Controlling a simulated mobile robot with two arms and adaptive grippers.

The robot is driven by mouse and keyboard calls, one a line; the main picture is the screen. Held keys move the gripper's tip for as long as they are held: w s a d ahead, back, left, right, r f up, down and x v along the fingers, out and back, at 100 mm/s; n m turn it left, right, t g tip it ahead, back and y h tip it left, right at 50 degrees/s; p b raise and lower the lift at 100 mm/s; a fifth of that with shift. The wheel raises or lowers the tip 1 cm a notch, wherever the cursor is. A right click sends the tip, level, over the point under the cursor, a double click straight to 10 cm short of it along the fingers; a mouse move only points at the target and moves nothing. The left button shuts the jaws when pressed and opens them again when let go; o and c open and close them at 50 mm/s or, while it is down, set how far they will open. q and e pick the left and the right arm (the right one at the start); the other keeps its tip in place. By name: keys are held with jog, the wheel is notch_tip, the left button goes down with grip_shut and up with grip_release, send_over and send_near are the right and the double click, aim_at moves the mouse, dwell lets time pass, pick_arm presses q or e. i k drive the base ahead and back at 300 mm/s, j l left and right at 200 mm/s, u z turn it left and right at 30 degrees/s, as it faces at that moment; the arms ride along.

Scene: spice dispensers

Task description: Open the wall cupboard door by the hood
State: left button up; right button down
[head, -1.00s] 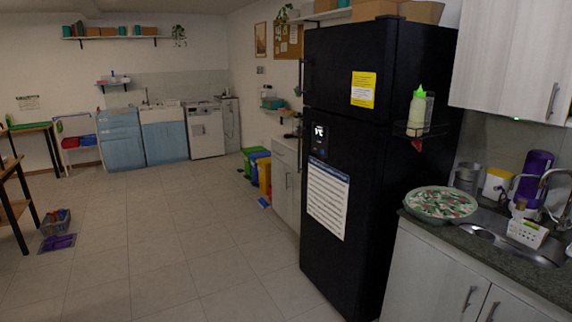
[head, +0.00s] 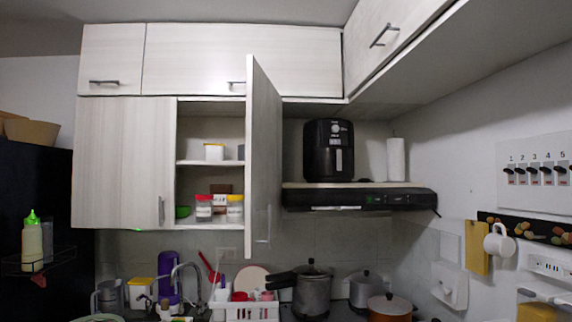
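The wall cupboard (head: 122,160) hangs left of the black hood (head: 360,199) in the head view. Its pale door by the hood (head: 262,150) stands open, swung out toward me and seen nearly edge-on, with a vertical handle (head: 268,224) low on it. The open compartment shows a white tub with a yellow lid (head: 214,152) on the middle shelf. A red-lidded jar (head: 204,206) and a yellow-lidded jar (head: 235,206) stand on the bottom. The left door is shut. The open door hides the compartment's right part. Neither of my grippers is in view.
The black fridge (head: 35,190) stands at the left. Below the cupboard are a purple bottle (head: 168,275), a dish rack (head: 245,310) and pots (head: 313,290). A black air fryer (head: 328,150) sits above the hood. The open door juts into the space ahead.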

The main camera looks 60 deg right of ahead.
aim_at(263, 128)
jog(key=z, duration=1.35)
